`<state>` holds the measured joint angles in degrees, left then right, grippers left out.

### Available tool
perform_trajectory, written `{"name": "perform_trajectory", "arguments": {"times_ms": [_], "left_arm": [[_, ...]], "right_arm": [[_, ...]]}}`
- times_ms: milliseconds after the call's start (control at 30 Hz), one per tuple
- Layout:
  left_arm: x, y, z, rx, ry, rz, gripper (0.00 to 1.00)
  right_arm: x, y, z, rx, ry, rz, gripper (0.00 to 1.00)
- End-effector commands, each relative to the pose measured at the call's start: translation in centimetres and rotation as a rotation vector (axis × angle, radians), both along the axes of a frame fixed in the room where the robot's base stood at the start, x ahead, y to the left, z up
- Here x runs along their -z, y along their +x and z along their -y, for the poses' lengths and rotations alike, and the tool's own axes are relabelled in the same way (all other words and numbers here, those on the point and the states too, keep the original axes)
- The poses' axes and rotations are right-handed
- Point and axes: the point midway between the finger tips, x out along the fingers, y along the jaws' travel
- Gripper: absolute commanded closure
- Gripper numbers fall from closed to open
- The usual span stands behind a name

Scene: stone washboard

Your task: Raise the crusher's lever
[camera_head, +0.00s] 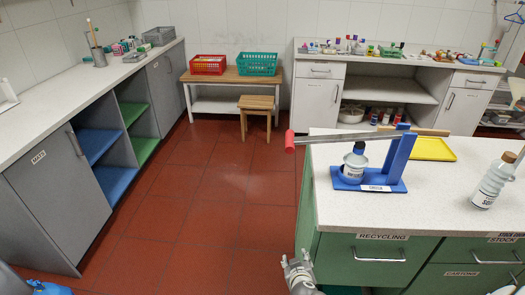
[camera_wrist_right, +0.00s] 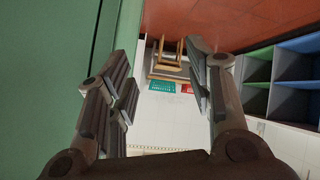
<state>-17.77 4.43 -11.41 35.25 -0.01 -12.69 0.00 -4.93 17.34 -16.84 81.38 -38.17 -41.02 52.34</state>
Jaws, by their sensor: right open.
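The crusher stands on the counter island, with a blue base and post (camera_head: 399,158) and a long grey lever (camera_head: 340,136). The lever is about level, and its red tip (camera_head: 290,141) sticks out past the island's left edge. A small bottle (camera_head: 354,165) stands on the crusher base under the lever. My right gripper (camera_head: 299,266) is low beside the island's green side, well below the red tip. In the right wrist view my right gripper (camera_wrist_right: 165,85) is open with nothing between its fingers. The lever does not show there. My left gripper is not in view.
The green cabinet side (camera_wrist_right: 45,70) is close beside my right gripper. A yellow tray (camera_head: 432,149) and a labelled bottle (camera_head: 492,183) stand on the island. A wooden stool (camera_head: 256,107) is at the back. The red floor (camera_head: 215,195) left of the island is clear.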

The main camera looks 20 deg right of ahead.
Motion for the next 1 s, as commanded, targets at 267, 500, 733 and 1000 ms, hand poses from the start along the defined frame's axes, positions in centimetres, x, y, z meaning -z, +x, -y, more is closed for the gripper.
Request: {"name": "perform_trajectory", "arguments": {"times_ms": [267, 500, 733, 1000], "left_arm": [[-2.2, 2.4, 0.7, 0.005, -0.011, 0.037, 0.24], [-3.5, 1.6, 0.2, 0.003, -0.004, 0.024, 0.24], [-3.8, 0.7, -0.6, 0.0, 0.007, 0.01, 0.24], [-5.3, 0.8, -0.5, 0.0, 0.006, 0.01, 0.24]], "right_arm": [[-15.9, 5.7, 1.1, 0.102, -0.01, 0.34, 0.52], [-30.3, 7.2, 1.2, 0.186, 0.035, 0.685, 0.52], [-33.3, 7.6, 1.6, 0.204, 0.052, 0.765, 0.52], [-33.4, 10.7, 3.5, 0.203, 0.05, 0.762, 0.52]]}}
